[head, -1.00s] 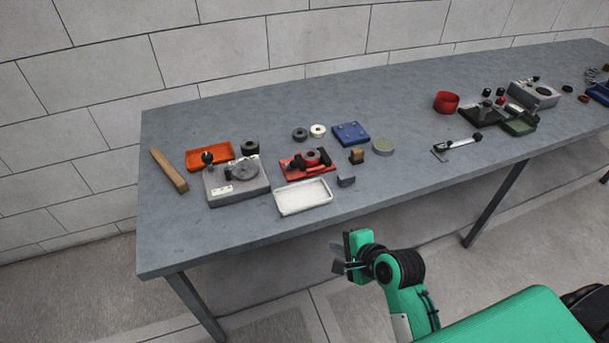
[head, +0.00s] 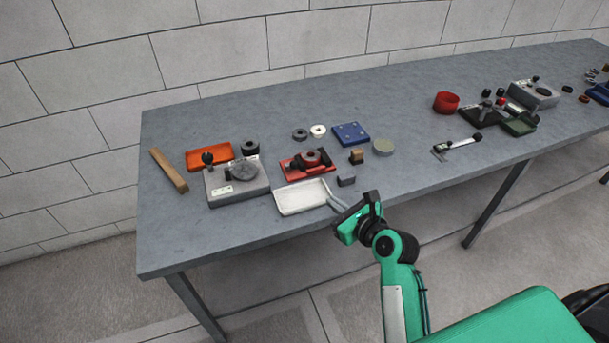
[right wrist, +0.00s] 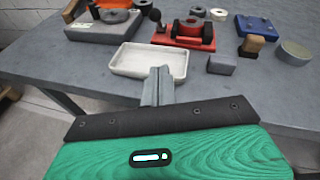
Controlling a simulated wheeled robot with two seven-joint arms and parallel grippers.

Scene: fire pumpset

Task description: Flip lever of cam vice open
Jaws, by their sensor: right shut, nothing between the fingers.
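Two fixtures stand at the left part of the table, and I cannot tell for certain which is the cam vice. One is a grey block (head: 237,185) with a round grey disc and a black ball-knobbed lever (head: 207,158) standing up at its left. The other is a red base (head: 296,170) with black parts and a dark red round piece; it also shows in the right wrist view (right wrist: 184,38). My right gripper (head: 336,201) is shut and empty by the right end of the white tray (head: 300,202), apart from both fixtures. In the right wrist view its fingers (right wrist: 158,84) overlap the tray's front edge. My left gripper is out of view.
An orange tray (head: 205,159) and a wooden bar (head: 169,170) lie at the left. A small grey block (head: 346,181), a blue plate (head: 351,134) and a round grey-green disc (head: 383,147) lie right of the red base. The table's middle is mostly clear.

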